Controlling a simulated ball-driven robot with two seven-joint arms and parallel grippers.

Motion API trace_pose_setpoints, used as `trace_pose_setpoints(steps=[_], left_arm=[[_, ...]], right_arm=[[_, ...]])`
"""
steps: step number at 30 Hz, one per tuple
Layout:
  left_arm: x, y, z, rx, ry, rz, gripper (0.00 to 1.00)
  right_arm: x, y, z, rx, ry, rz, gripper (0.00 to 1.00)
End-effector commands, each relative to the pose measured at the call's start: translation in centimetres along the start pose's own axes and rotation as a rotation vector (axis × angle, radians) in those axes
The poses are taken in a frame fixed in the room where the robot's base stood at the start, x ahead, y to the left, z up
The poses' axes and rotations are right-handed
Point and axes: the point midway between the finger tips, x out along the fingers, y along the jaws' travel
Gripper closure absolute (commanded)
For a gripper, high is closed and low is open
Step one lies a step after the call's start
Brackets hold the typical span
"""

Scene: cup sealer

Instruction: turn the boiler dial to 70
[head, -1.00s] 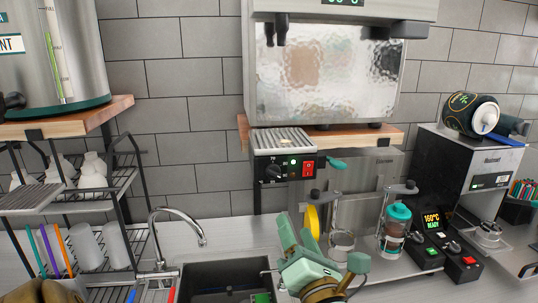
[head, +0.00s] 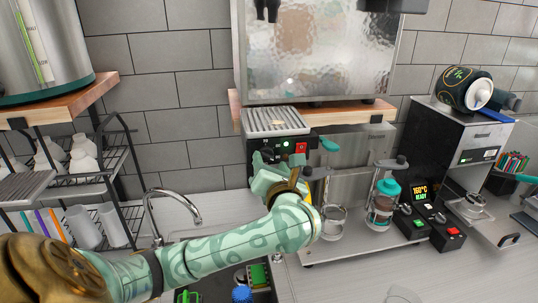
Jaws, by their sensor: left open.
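The boiler (head: 320,50) is a large steel box on a wooden shelf. Below its drip tray (head: 276,122) is a black control panel (head: 254,144) with a small green light and a red switch (head: 300,147). The dial sits on the panel's left part, now largely behind my left gripper, so its setting cannot be read. My left gripper (head: 277,172) is open, directly in front of the panel's lower edge. Whether it touches the dial cannot be told. My right gripper is not in view.
A sealing machine with a plunger (head: 386,187) and a 160°C READY display (head: 420,191) stands to the right. A cup rack (head: 95,180) and faucet (head: 172,194) are at left. A sink holding green and blue items lies below my left arm.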

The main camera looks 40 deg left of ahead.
Motion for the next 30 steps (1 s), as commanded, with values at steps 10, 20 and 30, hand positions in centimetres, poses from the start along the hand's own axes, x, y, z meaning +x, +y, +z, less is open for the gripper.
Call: trace_pose_setpoints(steps=[10, 20, 30], left_arm=[[2.9, 0.0, 0.0, -0.001, 0.0, 0.0, 0.45], [2.9, 0.0, 0.0, -0.001, 0.0, -0.001, 0.81], [2.9, -0.1, -0.1, -0.022, 0.0, -0.002, 0.9]], right_arm=[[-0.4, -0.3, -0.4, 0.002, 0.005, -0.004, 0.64], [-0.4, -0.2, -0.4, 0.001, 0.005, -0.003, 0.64], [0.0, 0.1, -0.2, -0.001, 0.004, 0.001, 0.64]])
